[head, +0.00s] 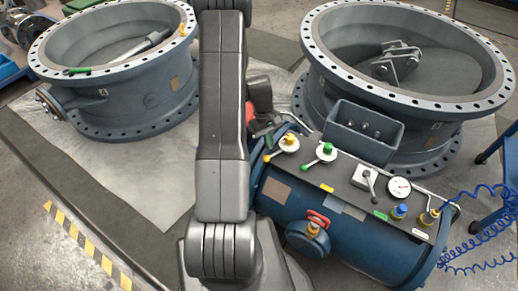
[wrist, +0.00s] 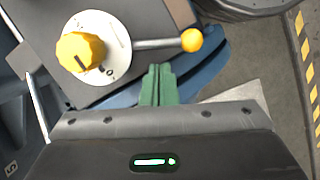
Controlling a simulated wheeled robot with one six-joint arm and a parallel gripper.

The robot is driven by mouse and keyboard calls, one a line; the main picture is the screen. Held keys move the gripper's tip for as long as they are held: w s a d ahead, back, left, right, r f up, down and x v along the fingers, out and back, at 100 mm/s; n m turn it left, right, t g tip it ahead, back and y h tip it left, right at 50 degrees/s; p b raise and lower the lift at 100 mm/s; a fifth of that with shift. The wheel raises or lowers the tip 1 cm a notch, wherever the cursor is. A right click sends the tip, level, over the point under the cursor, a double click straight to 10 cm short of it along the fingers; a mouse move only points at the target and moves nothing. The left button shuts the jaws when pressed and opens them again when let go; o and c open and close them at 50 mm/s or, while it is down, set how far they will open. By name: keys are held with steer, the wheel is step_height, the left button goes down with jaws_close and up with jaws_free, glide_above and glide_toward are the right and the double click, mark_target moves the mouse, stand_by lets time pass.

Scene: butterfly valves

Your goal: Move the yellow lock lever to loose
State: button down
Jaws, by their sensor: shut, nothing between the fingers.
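The yellow lock lever has a yellow knob on a pale round dial, seen in the wrist view (wrist: 80,52). A metal rod runs from the dial to the right and ends in a yellow ball (wrist: 192,40). In the head view the lever (head: 289,141) sits at the left end of the dark panel, its ball pointing down-left. My gripper (wrist: 157,70) shows as green fingers pressed together, empty, below the rod in the wrist view. A small gap shows between the fingertips and the rod; depth is unclear.
The panel on the blue tank (head: 345,238) also bears a green lever (head: 325,151), a grey lever (head: 368,182), a gauge (head: 399,188) and a blue knob (head: 399,210). Large flanged valve bodies stand at left (head: 150,101) and right (head: 335,91). A coiled blue hose (head: 484,235) hangs at right.

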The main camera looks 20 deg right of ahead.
steer(key=shift+s+d, duration=0.2)
steer(key=shift+s, duration=0.35)
steer(key=shift+s+f+n, duration=0.1)
steer(key=shift+s+n, duration=0.25)
steer(key=shift+n, duration=0.25)
steer(key=shift+s+n+h+b, duration=0.4)
steer(key=shift+s+n+b, duration=0.3)
steer(key=shift+n, duration=0.3)
steer(key=n, duration=0.1)
steer(key=s+n+b, duration=0.1)
steer(key=shift+s+d+n+t+h, duration=0.15)
steer(key=shift+d+n+t+h, duration=0.15)
steer(key=shift+t, duration=0.1)
steer(key=n, duration=0.1)
steer(key=s+d+n+b, duration=0.1)
steer(key=n, duration=0.1)
steer(key=s+n+t+b, duration=0.1)
steer(key=shift+s+d+n+h, duration=0.15)
steer(key=shift+d+n+h, duration=0.1)
steer(key=shift+n+h, duration=0.15)
steer(key=shift+s+d+b, duration=0.15)
steer(key=shift+d+b, duration=0.1)
steer(key=shift+b, duration=0.05)
steer(key=shift+s+d, duration=0.1)
